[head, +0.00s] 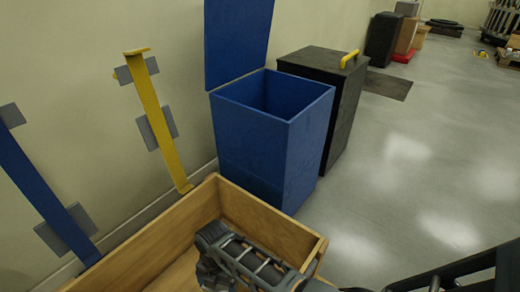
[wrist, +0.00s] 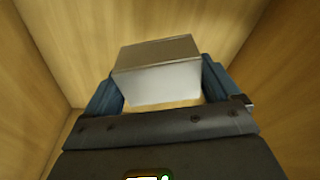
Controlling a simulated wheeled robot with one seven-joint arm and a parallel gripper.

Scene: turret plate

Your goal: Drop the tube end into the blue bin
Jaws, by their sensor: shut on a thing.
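The tube end (wrist: 155,52), a pale grey, box-shaped piece, sits between the two blue fingers of my gripper (wrist: 160,88) in the wrist view. The gripper is shut on it. Wooden walls surround them in that view. In the head view my dark grey wrist is low inside the wooden crate; the fingers and tube end cannot be made out there. The blue bin (head: 255,150) stands just beyond the crate, with its lid (head: 238,40) raised and its top open.
The wooden crate (head: 268,222) is in front of the blue bin. A black bin (head: 345,100) with a yellow handle stands behind to the right, its top shut. A yellow strip (head: 157,115) and a blue strip (head: 45,195) are on the left wall. Floor at right is clear.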

